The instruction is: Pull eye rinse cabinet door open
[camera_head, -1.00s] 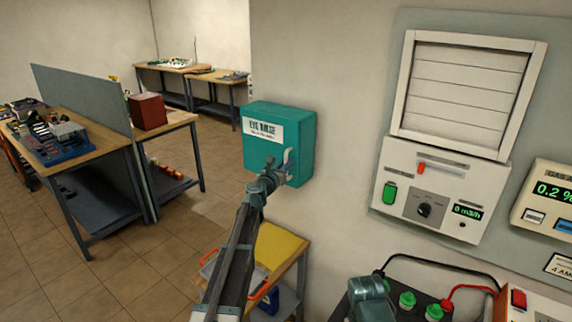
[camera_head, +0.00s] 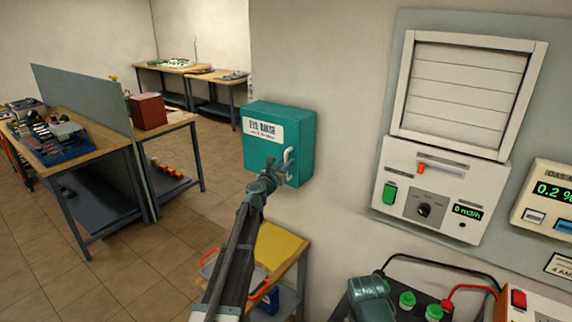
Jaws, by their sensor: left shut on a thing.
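The eye rinse cabinet (camera_head: 303,150) is a teal box on the wall with a white label. Its door (camera_head: 256,153) faces left of me and looks shut. A pale handle (camera_head: 289,157) stands at the door's right side. My left gripper (camera_head: 281,175) is at the handle's lower part, shut on it; the fingers are small and partly hidden by the wrist. Part of my right arm (camera_head: 368,300) shows at the bottom, but its gripper's fingers are not visible.
A wall panel with a shutter (camera_head: 461,95) and control box (camera_head: 430,195) is at right. Battery terminals with red and black cables (camera_head: 407,299) lie at lower right.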

